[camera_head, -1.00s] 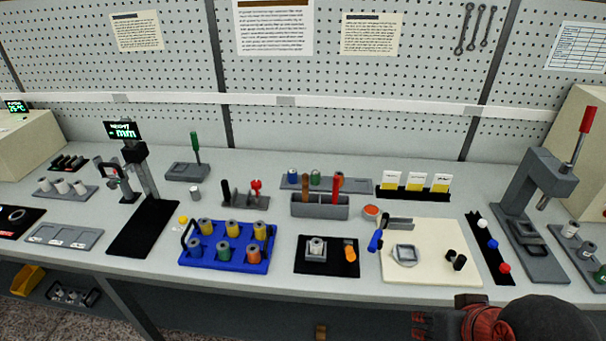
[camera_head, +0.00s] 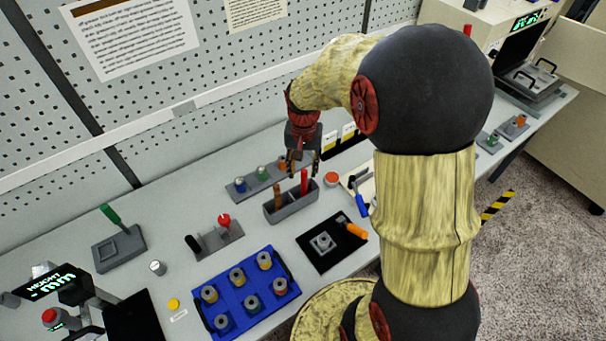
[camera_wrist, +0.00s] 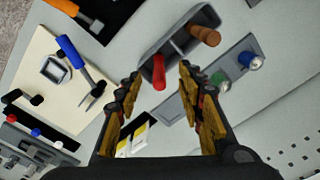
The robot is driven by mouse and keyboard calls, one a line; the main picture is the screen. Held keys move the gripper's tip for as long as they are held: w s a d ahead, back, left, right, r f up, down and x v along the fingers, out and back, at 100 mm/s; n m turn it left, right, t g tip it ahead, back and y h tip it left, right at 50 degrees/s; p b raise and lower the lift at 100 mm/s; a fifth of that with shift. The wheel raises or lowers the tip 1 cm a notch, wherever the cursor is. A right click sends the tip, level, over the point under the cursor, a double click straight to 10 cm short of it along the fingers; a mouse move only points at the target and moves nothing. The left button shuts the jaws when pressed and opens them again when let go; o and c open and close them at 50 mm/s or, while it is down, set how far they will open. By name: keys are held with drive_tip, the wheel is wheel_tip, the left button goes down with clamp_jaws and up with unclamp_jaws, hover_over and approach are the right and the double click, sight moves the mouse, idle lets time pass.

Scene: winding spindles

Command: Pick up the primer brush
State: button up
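A grey holder (camera_head: 283,212) on the bench has two upright handles in it, one red (camera_head: 304,181) and one brown (camera_head: 277,196). I cannot tell which is the primer brush; their lower ends are hidden in the holder. In the wrist view, the red handle (camera_wrist: 159,72) shows between the fingertips, and the brown handle (camera_wrist: 205,36) stands beyond the right finger. The holder (camera_wrist: 166,32) is there too. My gripper (camera_head: 303,168) is open and empty, pointing down just above the red handle. Its spread fingers also show in the wrist view (camera_wrist: 161,82).
A grey rack with coloured spools (camera_head: 262,181) stands right behind the holder. An orange-red pot (camera_head: 331,179) is to the right. A blue tray of spools (camera_head: 246,296) and a black mat (camera_head: 328,257) lie in front. The pegboard wall rises behind.

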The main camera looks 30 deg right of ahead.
sight(306, 174)
drive_tip(key=shift+m, duration=0.4)
drive_tip(key=f, duration=0.1)
drive_tip(key=d+f, duration=0.1)
drive_tip(key=f, duration=0.2)
drive_tip(key=shift+w+d+f, duration=0.25)
drive_tip(key=shift+w, duration=0.05)
drive_tip(key=f, duration=0.2)
drive_tip(key=w+f, duration=0.1)
drive_tip(key=f, duration=0.2)
drive_tip(key=shift+w, duration=0.1)
drive_tip(key=c, duration=0.3)
clamp_jaws()
